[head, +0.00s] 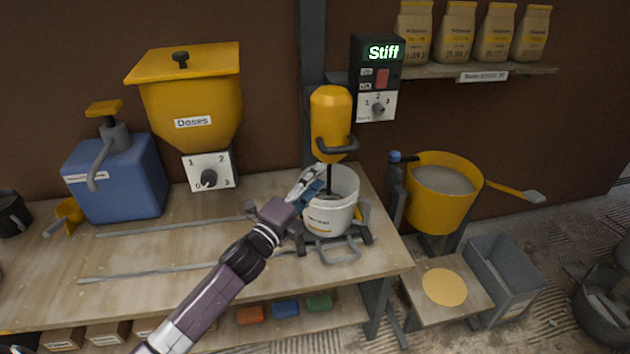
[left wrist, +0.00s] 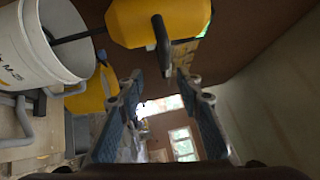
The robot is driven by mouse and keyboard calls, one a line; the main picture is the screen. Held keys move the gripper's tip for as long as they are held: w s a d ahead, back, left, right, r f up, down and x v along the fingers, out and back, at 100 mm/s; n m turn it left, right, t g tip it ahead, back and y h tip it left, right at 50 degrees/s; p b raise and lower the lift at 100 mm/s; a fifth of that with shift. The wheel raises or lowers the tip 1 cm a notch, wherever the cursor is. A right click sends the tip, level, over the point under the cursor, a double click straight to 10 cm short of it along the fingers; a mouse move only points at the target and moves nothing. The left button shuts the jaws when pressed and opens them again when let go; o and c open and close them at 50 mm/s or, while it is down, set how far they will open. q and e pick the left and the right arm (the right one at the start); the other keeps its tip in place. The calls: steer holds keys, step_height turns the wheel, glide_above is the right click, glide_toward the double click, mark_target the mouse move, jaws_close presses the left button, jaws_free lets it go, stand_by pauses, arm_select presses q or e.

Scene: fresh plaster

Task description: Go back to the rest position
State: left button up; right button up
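My left gripper (head: 312,184) is at the near left side of the white bucket (head: 331,216), in front of the yellow mixer (head: 331,112). In the left wrist view my left gripper (left wrist: 160,82) has its blue-grey fingers apart, with nothing between them. The bucket (left wrist: 42,62) shows there at the left, with the mixer's dark shaft reaching into it, and the mixer (left wrist: 150,20) is at the top. In the head view the fingers partly overlap the bucket's rim; I cannot tell whether they touch it. My right gripper is in neither view.
A blue container with a pump (head: 115,180) and a yellow "Doses" hopper (head: 195,110) stand at the left. A control box (head: 376,78) reads "Stiff". A yellow tub (head: 440,195) and a grey bin (head: 505,277) are at the right. The bench's front left (head: 50,285) is mostly clear.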

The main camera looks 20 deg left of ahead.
arm_select(q)
steer(key=shift+s, duration=0.1)
stand_by(0.4)
steer(key=s+f+n+g+y, duration=0.5)
steer(key=s+f+n+g, duration=0.2)
steer(key=s+f+n, duration=0.65)
steer(key=s+d+f+n+g, duration=0.2)
steer(key=s+f+g, duration=0.1)
steer(key=s, duration=0.6)
steer(key=s+d+f+n+g+h, duration=0.1)
steer(key=s+f+n+g, duration=0.15)
steer(key=s, duration=0.55)
steer(key=s+d+f+n+g, duration=0.2)
steer(key=s+f+g, duration=0.1)
steer(key=s, duration=0.6)
step_height(320, 180, down, 24)
steer(key=g, duration=0.1)
steer(key=s+a+f+g, duration=0.1)
steer(key=s+a+f, duration=0.2)
steer(key=s+f, duration=1.4)
steer(key=shift+s+f+m+g, duration=0.3)
steer(key=shift+s+f+g, duration=0.05)
steer(key=shift+s, duration=0.3)
